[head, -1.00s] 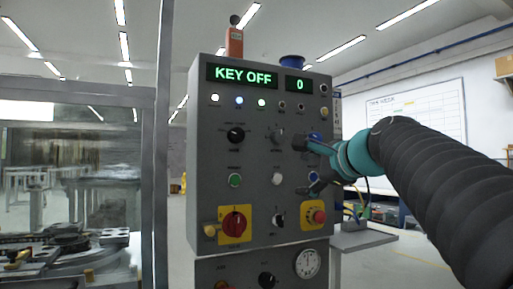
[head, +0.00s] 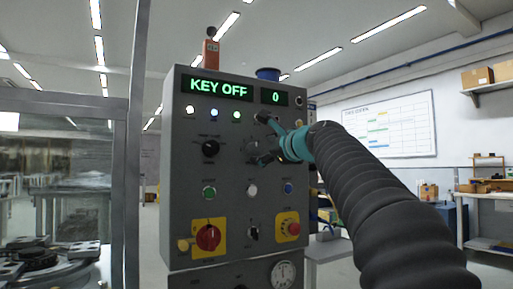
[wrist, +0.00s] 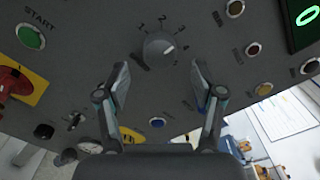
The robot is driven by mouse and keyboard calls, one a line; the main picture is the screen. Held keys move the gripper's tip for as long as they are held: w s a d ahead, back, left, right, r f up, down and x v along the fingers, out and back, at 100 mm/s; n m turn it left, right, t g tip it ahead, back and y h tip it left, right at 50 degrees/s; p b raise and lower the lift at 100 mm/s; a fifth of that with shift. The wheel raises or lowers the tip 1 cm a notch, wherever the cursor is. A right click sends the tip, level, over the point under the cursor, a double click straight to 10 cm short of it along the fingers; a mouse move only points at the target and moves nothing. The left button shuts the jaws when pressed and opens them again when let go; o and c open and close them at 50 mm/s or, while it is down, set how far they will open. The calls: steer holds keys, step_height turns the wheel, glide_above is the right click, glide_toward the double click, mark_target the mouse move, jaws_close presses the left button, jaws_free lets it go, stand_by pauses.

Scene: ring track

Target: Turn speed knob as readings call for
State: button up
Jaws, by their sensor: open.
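The grey control panel (head: 232,215) has a green display reading KEY OFF (head: 219,88) and a small display reading 0 (head: 275,97). The speed knob (wrist: 160,48) is a grey round dial with numbers around it, 1 to 4 readable, in the wrist view. In the head view the knob (head: 251,148) is partly hidden by my gripper (head: 262,139). In the wrist view my open gripper (wrist: 160,82) has its fingers apart, pointing at the panel. The knob lies just beyond the fingertips, between their lines, and looks untouched.
A black selector (head: 210,148) sits left of the knob. Green (head: 209,192), white (head: 252,190) and blue (head: 288,188) buttons are below. A glass enclosure stands at left.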

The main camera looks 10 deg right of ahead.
mark_target(257, 150)
steer(key=shift+p+x, duration=0.35)
steer(key=shift+x, duration=1.55)
steer(key=shift+c, duration=0.3)
steer(key=c, duration=1.1)
